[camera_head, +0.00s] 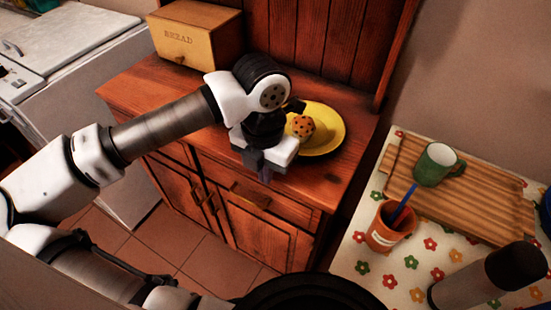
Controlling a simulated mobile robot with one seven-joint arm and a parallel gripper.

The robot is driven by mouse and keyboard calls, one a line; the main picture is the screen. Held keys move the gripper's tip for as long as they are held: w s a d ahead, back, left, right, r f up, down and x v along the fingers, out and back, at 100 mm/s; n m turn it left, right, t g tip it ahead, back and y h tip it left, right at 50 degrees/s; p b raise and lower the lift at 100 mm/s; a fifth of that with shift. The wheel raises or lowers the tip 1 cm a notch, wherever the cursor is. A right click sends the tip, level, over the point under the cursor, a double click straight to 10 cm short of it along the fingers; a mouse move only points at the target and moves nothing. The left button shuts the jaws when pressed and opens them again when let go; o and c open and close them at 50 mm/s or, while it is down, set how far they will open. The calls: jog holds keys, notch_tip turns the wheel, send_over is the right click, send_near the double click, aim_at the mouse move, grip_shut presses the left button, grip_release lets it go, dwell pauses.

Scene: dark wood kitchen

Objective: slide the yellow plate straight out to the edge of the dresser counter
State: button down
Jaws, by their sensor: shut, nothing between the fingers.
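The yellow plate (333,134) lies on the wooden dresser counter (345,180), toward its right side. A round brown muffin or cookie with dark spots (303,126) sits on the plate's left part. My gripper (265,174) is shut, just left of the plate and near the counter's front edge, with its fingers pointing down. The wrist and gripper body cover the plate's left rim, so I cannot tell whether the fingers touch the plate or the counter.
A wooden bread box (197,40) stands at the back left of the counter. To the right, a flowered table (355,270) holds a ridged wooden board (470,203), a green mug (437,164), an orange cup (388,230) and a dark-topped cylinder (470,285). A white appliance (80,100) stands left.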

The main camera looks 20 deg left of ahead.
jog(key=w+p, duration=0.1)
jog(key=w, duration=0.2)
jog(key=w+d+p, duration=0.1)
jog(key=w, duration=0.3)
jog(key=w+d+p, duration=0.1)
jog(key=w, duration=0.2)
jog(key=shift+w+d+r, duration=0.15)
jog(key=shift+w, duration=0.05)
jog(key=shift+f+p, duration=0.3)
jog(key=shift+p, duration=0.25)
jog(key=shift+f+b, duration=0.65)
jog(key=shift+b, duration=0.4)
jog(key=shift+s, duration=0.1)
jog(key=shift+s+f+b, duration=0.15)
jog(key=shift+s+b, duration=0.05)
jog(key=shift+b, duration=0.1)
jog(key=s+a+b, duration=0.2)
jog(key=s+b, duration=0.3)
jog(key=s, duration=0.3)
jog(key=shift+s, duration=0.4)
